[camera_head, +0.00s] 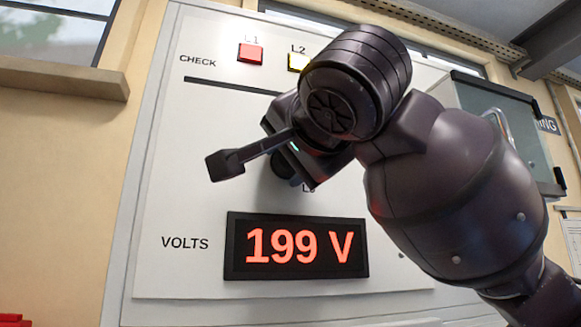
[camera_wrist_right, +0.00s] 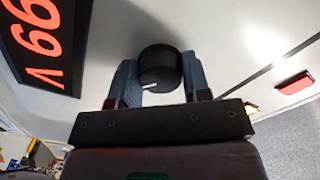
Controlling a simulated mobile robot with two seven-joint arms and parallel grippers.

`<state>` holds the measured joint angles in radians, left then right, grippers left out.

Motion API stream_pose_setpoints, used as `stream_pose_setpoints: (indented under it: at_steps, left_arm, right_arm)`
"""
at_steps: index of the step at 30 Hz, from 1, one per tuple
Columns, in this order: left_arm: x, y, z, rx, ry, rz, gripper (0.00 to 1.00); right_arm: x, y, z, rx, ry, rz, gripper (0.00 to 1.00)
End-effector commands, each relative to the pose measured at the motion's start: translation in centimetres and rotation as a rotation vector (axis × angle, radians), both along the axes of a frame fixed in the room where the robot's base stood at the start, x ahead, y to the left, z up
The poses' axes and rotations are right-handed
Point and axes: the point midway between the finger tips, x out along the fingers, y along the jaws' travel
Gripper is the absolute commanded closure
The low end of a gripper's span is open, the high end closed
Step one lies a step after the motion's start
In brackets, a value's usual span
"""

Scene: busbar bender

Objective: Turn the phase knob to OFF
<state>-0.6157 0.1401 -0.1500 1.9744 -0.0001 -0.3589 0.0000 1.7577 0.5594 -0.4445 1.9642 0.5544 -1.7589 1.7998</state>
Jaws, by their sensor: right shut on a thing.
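The phase knob (camera_wrist_right: 158,66) is a round black knob on the white panel, with a white pointer mark on its rim. In the right wrist view the mark points down and slightly left, towards my gripper. My right gripper (camera_wrist_right: 159,78) is shut on the knob, one grey finger on each side. In the head view my right wrist and arm cover most of the knob, and the OFF label is not visible. An L3 label shows partly below my wrist. My left gripper is not in view.
The voltage display (camera_head: 296,247) below the knob reads 199 V in red. A red L1 square (camera_head: 250,53) and a yellow L2 square (camera_head: 297,62) sit above, over a dark slot (camera_head: 230,86) beside CHECK. A glass-fronted box (camera_head: 505,125) stands at the right.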

Motion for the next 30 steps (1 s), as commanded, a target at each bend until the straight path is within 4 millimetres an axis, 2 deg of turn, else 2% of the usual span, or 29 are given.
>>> stream_pose_setpoints:
  at_steps: [3,9,30]
  left_arm:
    - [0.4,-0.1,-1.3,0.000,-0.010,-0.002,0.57]
    - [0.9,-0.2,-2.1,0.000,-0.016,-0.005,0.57]
    - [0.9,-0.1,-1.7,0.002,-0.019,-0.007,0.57]
  right_arm:
    - [0.0,0.0,-0.6,-0.069,-0.021,0.002,0.80]
    - [0.1,0.0,-0.4,-0.226,-0.071,0.001,0.80]
    - [0.0,-0.2,-0.1,-0.861,-0.280,0.000,0.80]
